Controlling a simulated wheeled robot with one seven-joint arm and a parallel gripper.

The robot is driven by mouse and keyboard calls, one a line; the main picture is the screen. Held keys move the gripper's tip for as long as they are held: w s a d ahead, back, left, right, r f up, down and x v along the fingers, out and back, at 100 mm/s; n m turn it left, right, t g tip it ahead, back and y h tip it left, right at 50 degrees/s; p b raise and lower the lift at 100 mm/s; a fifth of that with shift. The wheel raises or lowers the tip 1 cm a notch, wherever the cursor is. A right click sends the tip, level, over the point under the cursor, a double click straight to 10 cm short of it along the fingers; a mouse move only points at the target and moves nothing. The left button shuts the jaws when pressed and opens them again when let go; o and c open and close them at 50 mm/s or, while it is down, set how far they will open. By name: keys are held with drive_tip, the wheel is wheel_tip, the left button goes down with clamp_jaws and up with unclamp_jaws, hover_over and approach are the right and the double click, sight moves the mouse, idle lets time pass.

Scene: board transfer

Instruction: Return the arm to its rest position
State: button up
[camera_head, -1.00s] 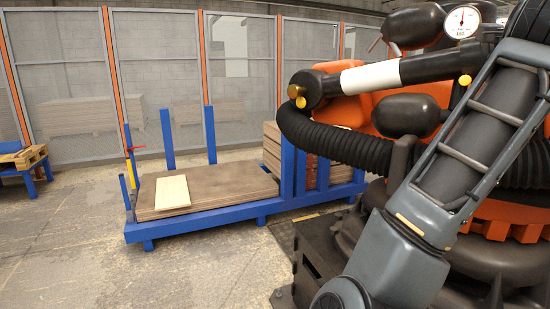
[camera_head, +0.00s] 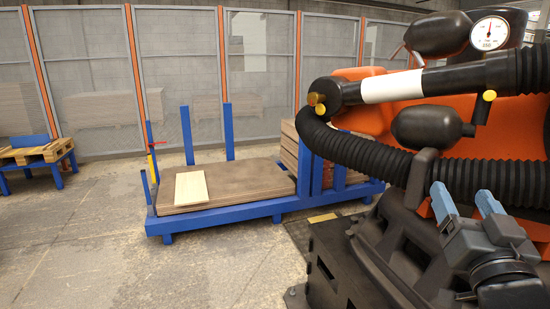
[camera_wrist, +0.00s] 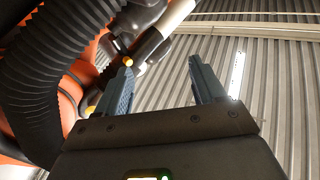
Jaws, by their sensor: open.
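My gripper (camera_head: 464,203) is at the lower right of the head view, its two blue fingers pointing up and spread apart with nothing between them. In the wrist view the open fingers (camera_wrist: 160,85) point toward the corrugated ceiling, also empty. A pale board (camera_head: 191,187) lies flat on the stack of brown boards (camera_head: 240,181) on the blue cart (camera_head: 225,215), well to the left of my gripper and apart from it.
A large orange and black industrial robot (camera_head: 405,110) with a ribbed black hose (camera_head: 350,152) stands close behind my gripper. It also fills the left of the wrist view (camera_wrist: 40,75). A wooden pallet (camera_head: 35,152) sits on a blue stand at far left. Concrete floor (camera_head: 90,240) is clear at front left.

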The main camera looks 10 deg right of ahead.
drive_tip(key=s+a+f+n+g+y+p, duration=0.1)
drive_tip(key=s+a+f+n+y, duration=0.15)
drive_tip(key=s+a+f, duration=0.35)
drive_tip(key=s+a+f+n+g+y+p, duration=0.1)
drive_tip(key=s+a+f+n+y, duration=0.2)
drive_tip(key=s, duration=0.5)
drive_tip(key=s+a+f+n+g+y+p, duration=0.1)
drive_tip(key=s+a+f+n+y, duration=0.2)
drive_tip(key=s+f, duration=0.4)
drive_tip(key=s+a+r+m+g+p, duration=0.1)
drive_tip(key=s+a, duration=0.3)
drive_tip(key=s, duration=0.7)
drive_tip(key=shift+a+m+y, duration=0.25)
drive_tip(key=shift+m+y, duration=0.2)
drive_tip(key=shift+s+r, duration=0.1)
